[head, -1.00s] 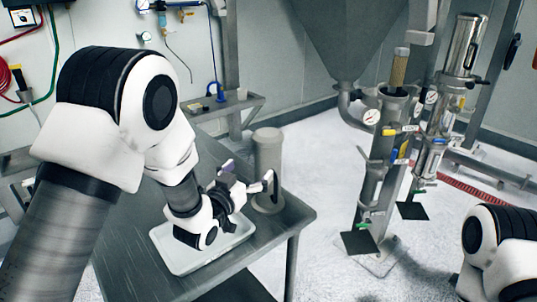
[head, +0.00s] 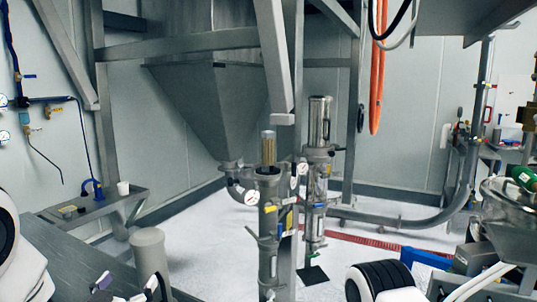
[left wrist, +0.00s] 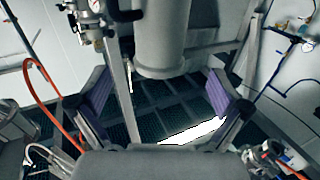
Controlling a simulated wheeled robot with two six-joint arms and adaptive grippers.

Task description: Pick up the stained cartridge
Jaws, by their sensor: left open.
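A tan-brown cartridge (head: 268,147) stands upright, its upper part sticking out of the open top of a steel housing (head: 270,215) in the head view. Its lower part is hidden inside the housing. My left gripper (head: 128,285) is low at the left in the head view, over the table and well away from the cartridge. It is cut off by the lower edge. In the left wrist view its purple-padded fingers (left wrist: 160,95) are wide apart with nothing held. A grey cylinder (left wrist: 160,40) is ahead of them. My right gripper is out of view.
A grey cylinder with a rounded cap (head: 148,250) stands on the metal table (head: 70,245) beside my left gripper. Gauges and valve handles surround the housing. A large hopper (head: 208,105) hangs behind it. A second steel column (head: 319,120) stands to its right.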

